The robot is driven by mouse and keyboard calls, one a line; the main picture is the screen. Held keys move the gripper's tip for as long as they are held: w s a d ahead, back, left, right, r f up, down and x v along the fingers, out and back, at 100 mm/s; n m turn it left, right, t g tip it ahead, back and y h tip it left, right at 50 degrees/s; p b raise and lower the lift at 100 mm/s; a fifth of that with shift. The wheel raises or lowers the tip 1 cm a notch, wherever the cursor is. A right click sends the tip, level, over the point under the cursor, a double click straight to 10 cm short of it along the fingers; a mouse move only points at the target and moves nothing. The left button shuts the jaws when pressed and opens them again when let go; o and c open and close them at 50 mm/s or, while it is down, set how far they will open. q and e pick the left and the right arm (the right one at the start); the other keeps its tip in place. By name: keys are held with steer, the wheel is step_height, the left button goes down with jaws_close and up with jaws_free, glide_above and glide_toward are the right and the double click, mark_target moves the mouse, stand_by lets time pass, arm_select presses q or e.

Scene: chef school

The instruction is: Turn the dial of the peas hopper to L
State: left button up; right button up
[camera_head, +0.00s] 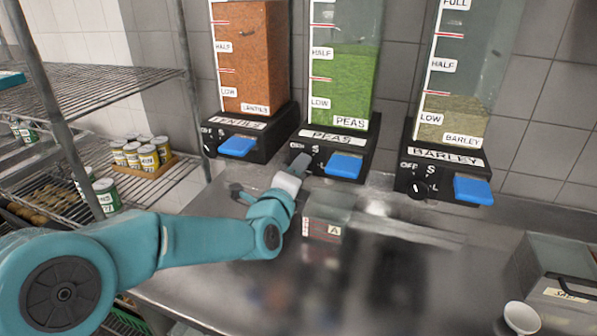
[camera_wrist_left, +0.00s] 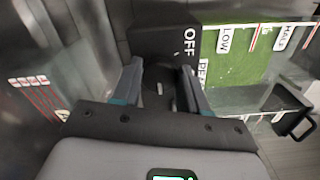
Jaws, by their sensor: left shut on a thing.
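The peas hopper (camera_head: 345,85) is the middle of three, with green peas to above its HALF mark, a black base and a blue flap (camera_head: 343,165). It also shows in the left wrist view (camera_wrist_left: 232,58). My left gripper (camera_head: 300,167) reaches the left of its base, at the dial. In the left wrist view its fingers (camera_wrist_left: 160,85) stand on either side of the dark dial (camera_wrist_left: 162,92), shut on it. A light mark shows on the dial; its setting is unclear. OFF and S are readable; L is hidden. My right gripper is out of view.
The lentil hopper (camera_head: 250,60) stands left and the barley hopper (camera_head: 462,110) right. A clear container (camera_head: 325,222) sits on the counter below the peas hopper. A grey box (camera_head: 555,275) and white cup (camera_head: 521,317) are at right. Wire shelves (camera_head: 95,75) with cans stand left.

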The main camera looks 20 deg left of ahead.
arm_select(q)
steer(key=shift+d+f, duration=0.1)
steer(key=shift+f, duration=0.05)
steer(key=o, duration=1.1)
steer(key=shift+s, duration=0.15)
steer(key=shift+c, duration=0.2)
steer(key=s+b, duration=0.2)
steer(key=s, duration=1.4)
steer(key=shift+a, duration=0.25)
steer(key=shift+s, duration=0.1)
